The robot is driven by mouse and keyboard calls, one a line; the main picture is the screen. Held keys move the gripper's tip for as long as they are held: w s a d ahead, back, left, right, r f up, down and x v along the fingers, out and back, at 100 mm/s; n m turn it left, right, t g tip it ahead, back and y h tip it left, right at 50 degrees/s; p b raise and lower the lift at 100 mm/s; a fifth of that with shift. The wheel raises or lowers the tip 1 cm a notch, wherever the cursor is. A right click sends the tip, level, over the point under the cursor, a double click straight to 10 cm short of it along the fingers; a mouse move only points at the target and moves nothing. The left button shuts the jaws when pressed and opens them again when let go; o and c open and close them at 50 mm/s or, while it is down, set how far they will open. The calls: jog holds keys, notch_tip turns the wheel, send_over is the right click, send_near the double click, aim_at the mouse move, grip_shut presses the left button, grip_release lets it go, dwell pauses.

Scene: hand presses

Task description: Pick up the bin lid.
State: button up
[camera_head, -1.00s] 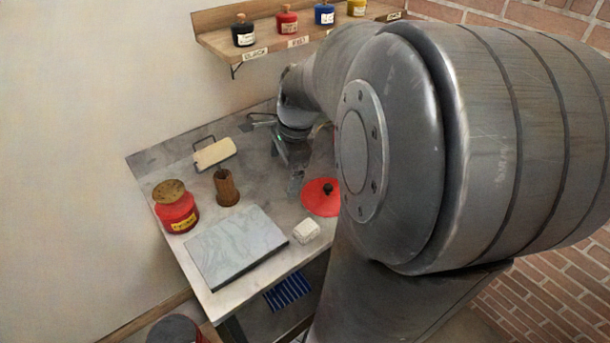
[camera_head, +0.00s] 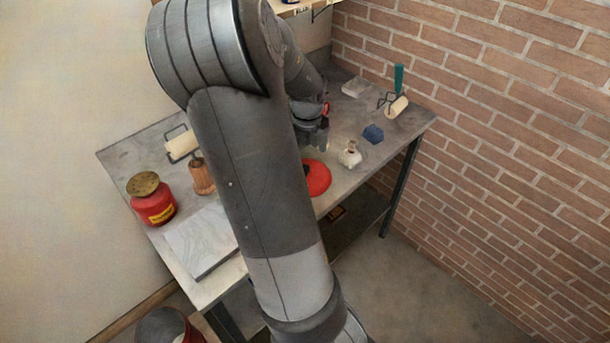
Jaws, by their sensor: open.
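A round red lid (camera_head: 319,179), likely the bin lid, lies flat on the grey worktable (camera_head: 128,158) near its front edge. My own arm covers its left part, and its black knob is barely visible. My gripper (camera_head: 319,148) is just behind and above the lid in the picture, pointing down. It is open and appears empty, apart from the lid. Its fingertips are small and partly dark, so their exact height above the table cannot be told.
A red jar (camera_head: 153,205), a wooden pot (camera_head: 201,177), a roller (camera_head: 182,146) and a pale slab (camera_head: 197,238) stand left. A brick wall (camera_head: 500,150) bounds the right.

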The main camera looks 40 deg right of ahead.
aim_at(318, 177)
jog(key=f, duration=0.5)
jog(key=shift+w+f, duration=0.3)
jog(key=shift+f, duration=0.05)
jog(key=shift+a, duration=0.1)
jog(key=c, duration=1.2)
